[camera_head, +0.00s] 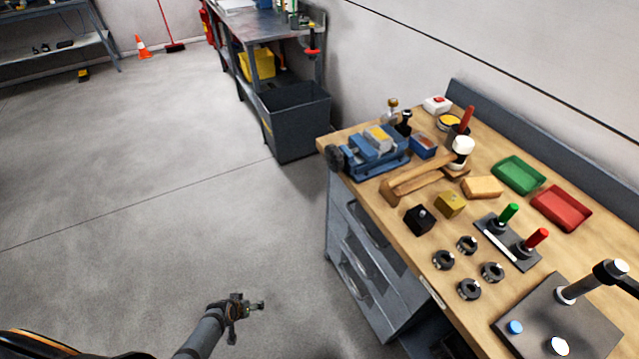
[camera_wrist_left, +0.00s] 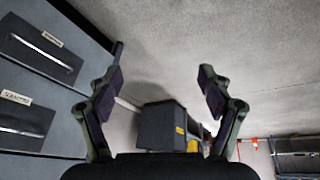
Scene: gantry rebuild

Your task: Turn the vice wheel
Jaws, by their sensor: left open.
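A blue bench vice (camera_head: 372,150) stands at the far left corner of the wooden workbench. Its dark round wheel (camera_head: 334,157) sticks out past the bench's left edge. A block with a yellow top lies in or on the vice; I cannot tell how it is held. My left gripper (camera_head: 258,306) is over the open floor, left of the bench and well apart from the vice. Its two fingers are spread with nothing between them in the left wrist view (camera_wrist_left: 160,90). The vice is not seen in that view. My right gripper is not in view.
A wooden mallet (camera_head: 425,183), black and yellow blocks, several dark rings, red and green trays and a black press stand on the workbench (camera_head: 396,237). Drawers (camera_wrist_left: 40,50) are beside my left gripper. A dark bin (camera_head: 292,122) stands behind. The floor to the left is clear.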

